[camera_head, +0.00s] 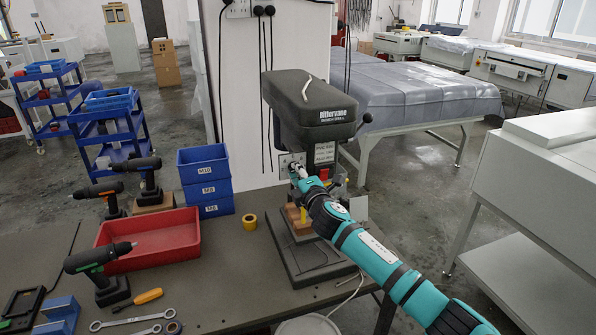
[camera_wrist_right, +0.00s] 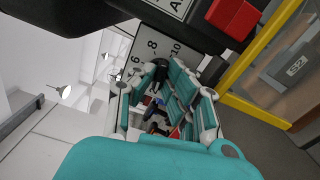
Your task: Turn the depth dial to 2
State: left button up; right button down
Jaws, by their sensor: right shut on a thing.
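The drill press (camera_head: 312,110) stands on the bench, with a pale dial plate (camera_head: 285,159) on its left side. My right gripper (camera_head: 296,172) is at the plate. In the wrist view its teal and white fingers (camera_wrist_right: 165,88) are shut around the small black depth dial (camera_wrist_right: 159,70). The fingers hide most of the dial, and I cannot tell which number it points to. My left gripper is in neither view.
A red button block (camera_wrist_right: 233,18) and a yellow frame (camera_wrist_right: 262,58) are close to the gripper. Blue bins (camera_head: 206,180), a red tray (camera_head: 150,238), cordless drills (camera_head: 97,263) and a yellow tape roll (camera_head: 249,221) stand on the bench to the left.

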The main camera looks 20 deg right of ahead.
dwell(0.5)
jog(key=c, duration=1.4)
grip_release()
jog(key=s, duration=1.2)
jog(key=shift+d, duration=0.2)
jog(key=shift+f, duration=0.1)
